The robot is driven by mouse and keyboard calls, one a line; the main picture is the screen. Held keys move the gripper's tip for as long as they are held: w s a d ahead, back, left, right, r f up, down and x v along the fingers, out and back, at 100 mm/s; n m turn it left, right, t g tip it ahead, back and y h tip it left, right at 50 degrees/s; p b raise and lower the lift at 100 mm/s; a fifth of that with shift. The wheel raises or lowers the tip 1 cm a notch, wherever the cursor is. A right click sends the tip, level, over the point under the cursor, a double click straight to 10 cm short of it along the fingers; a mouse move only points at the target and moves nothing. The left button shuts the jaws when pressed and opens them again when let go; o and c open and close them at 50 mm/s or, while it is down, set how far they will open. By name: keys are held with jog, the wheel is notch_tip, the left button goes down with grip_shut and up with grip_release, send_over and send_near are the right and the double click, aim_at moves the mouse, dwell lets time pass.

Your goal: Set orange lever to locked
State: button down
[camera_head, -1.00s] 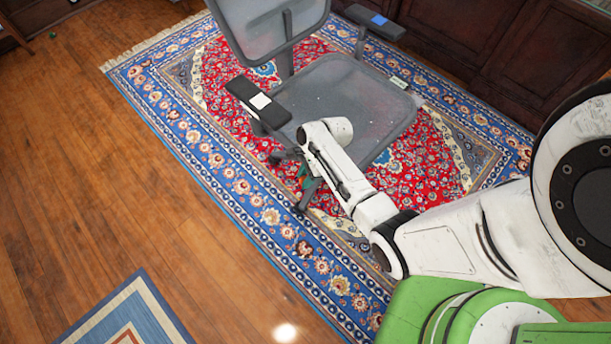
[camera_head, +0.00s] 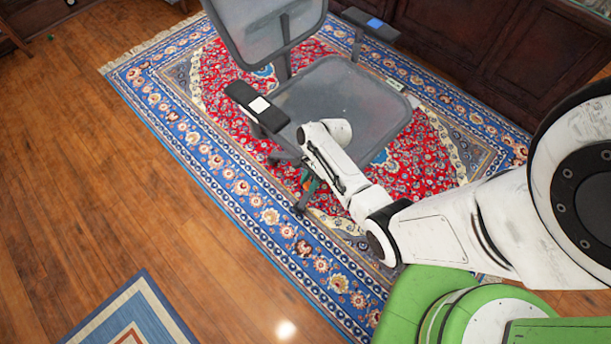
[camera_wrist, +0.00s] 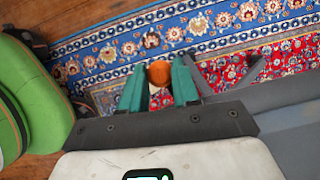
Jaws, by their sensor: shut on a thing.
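The grey office chair (camera_head: 339,105) stands on the red and blue rug, and my arm reaches beside its seat. In the wrist view, the round orange end of the lever (camera_wrist: 159,73) sits between the teal fingertips of my gripper (camera_wrist: 159,84). The gripper is shut on it. In the head view, only a little of the teal gripper (camera_head: 309,184) shows low beside the seat, behind my forearm. The lever's shaft and its joint to the chair are hidden, and I cannot read its setting.
The patterned rug (camera_head: 215,160) lies under the chair. Wood floor (camera_head: 110,200) is open at left, with a smaller blue-edged rug (camera_head: 130,310) at the bottom. Dark wood cabinets (camera_head: 480,45) stand behind the chair. The chair's left armrest (camera_head: 256,107) is close to my arm.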

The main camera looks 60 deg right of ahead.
jog(key=shift+s+n, duration=0.35)
jog(key=shift+n, duration=0.25)
jog(key=c, duration=0.8)
grip_release()
jog(key=shift+g, duration=0.3)
jog(key=shift+c, duration=0.2)
jog(key=p+v, duration=0.3)
jog(key=v, duration=0.8)
jog(key=shift+d+f, duration=0.1)
